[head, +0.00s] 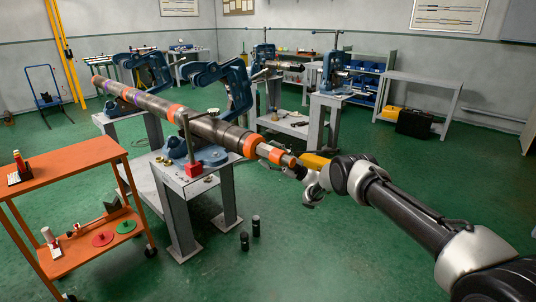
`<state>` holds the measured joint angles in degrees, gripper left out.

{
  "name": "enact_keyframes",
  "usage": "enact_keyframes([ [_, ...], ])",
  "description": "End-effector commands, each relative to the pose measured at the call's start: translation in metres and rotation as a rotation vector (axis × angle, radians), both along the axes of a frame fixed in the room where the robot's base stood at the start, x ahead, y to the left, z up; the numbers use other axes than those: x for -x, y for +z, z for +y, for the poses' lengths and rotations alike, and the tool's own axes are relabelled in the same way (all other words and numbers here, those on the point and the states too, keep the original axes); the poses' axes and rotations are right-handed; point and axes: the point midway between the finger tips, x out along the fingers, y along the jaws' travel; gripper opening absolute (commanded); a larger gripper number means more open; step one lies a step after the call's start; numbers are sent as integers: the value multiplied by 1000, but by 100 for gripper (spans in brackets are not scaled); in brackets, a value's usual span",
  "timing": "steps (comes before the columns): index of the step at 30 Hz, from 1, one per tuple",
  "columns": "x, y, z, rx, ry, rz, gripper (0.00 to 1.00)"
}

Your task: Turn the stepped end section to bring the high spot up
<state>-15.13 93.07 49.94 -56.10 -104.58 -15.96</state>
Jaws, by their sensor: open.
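A long dark pipe with orange and purple bands (205,127) lies in two blue pipe vises, the far one (148,72) and the near one (238,92). Its stepped end section (274,154), with orange bands and a narrower tip, points right toward my arm. My gripper (299,169) is open at the tip of this section. The fingers are small and partly hidden, so I cannot tell whether they touch it. A red block with an upright rod (193,168) stands on the near bench beside the pipe.
The near grey bench (196,185) carries the near vise and small brass parts. An orange cart (70,165) stands at left. Two black cylinders (250,233) stand on the floor. More benches and vises are behind. Green floor is clear at front.

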Motion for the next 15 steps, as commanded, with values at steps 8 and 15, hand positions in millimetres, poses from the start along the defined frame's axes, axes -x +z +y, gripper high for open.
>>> enact_keyframes([
  [8, 3, -33, -51, 1, -4, 3, 68],
  [15, 6, -54, -86, 0, -2, 0, 68],
])
